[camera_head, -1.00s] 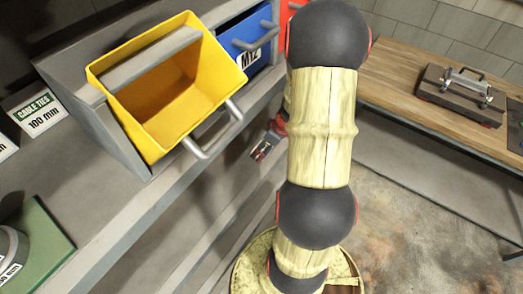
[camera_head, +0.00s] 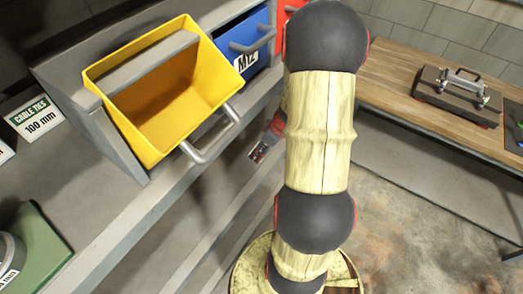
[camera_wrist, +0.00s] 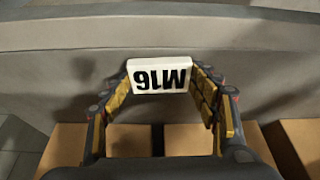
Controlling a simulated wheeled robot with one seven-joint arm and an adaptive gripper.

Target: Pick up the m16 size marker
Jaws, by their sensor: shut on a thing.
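The M16 size marker (camera_wrist: 160,75) is a small white block with black lettering, upside down in the wrist view. My gripper (camera_wrist: 160,82) is shut on it, with a finger against each short end. A grey surface lies behind the marker; I cannot tell whether they touch. In the head view my arm hides most of the gripper, and the marker cannot be made out there.
A yellow bin (camera_head: 165,100) tilts open on the grey shelf, beside a blue drawer (camera_head: 245,42) labelled M12. Cardboard boxes (camera_wrist: 185,139) show low in the wrist view. A toolbox (camera_head: 455,97) stands on the wooden bench (camera_head: 390,75) at right.

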